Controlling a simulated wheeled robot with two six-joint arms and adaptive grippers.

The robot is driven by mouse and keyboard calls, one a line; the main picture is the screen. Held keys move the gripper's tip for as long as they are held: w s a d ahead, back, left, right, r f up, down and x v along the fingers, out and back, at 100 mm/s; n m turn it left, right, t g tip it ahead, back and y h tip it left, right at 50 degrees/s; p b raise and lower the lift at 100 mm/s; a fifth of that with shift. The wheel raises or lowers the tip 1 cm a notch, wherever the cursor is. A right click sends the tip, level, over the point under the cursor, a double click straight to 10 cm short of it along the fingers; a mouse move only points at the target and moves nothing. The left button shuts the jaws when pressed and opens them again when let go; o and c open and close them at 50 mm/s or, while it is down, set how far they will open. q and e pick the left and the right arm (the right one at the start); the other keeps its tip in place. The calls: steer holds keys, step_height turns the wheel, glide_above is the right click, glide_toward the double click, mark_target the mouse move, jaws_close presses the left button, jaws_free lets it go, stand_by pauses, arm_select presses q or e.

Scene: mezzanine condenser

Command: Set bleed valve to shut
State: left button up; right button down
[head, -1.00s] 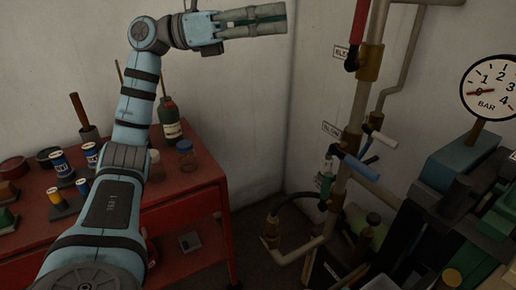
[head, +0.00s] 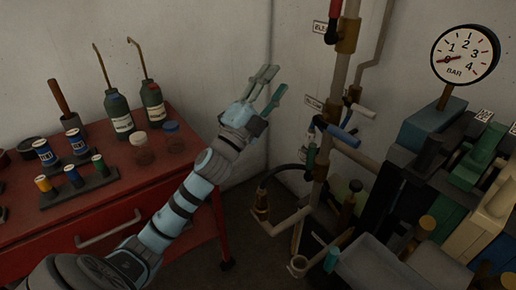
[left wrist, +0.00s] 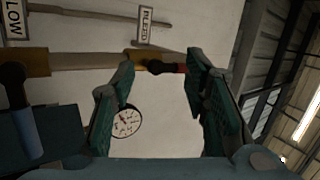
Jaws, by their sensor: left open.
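The bleed valve is a brass body (head: 347,38) on the upright pipe, with a red handle (head: 334,20) pointing up and cut off by the top edge of the head view. Its label (head: 320,27) is to its left. In the left wrist view the BLEED label (left wrist: 146,25), brass body (left wrist: 143,56) and red handle (left wrist: 178,68) appear beyond the fingers. My left gripper (head: 274,82) is open and empty, left of the pipe and lower than the bleed valve, apart from it. It also shows in the left wrist view (left wrist: 160,85). My right gripper is out of view.
A blue-handled valve (head: 340,133) and a white handle (head: 362,110) are lower on the pipe. A pressure gauge (head: 465,54) stands at right above dark machinery. A red cabinet (head: 110,205) with bottles and spools is at left. Bare wall surrounds the gripper.

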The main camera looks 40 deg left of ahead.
arm_select(q)
steer(key=s+f+n+g+y, duration=0.1)
steer(key=f+n+g+y, duration=0.2)
steer(key=f, duration=0.5)
steer(key=s+a+f+n+g+y, duration=0.1)
steer(key=s+f+n+g+y, duration=0.1)
steer(key=f+n, duration=0.4)
step_height(320, 180, down, 3)
steer(key=shift+a+g+y, duration=0.25)
steer(key=shift+g+y, duration=0.25)
steer(key=shift+y, duration=0.1)
steer(key=shift+c, duration=0.5)
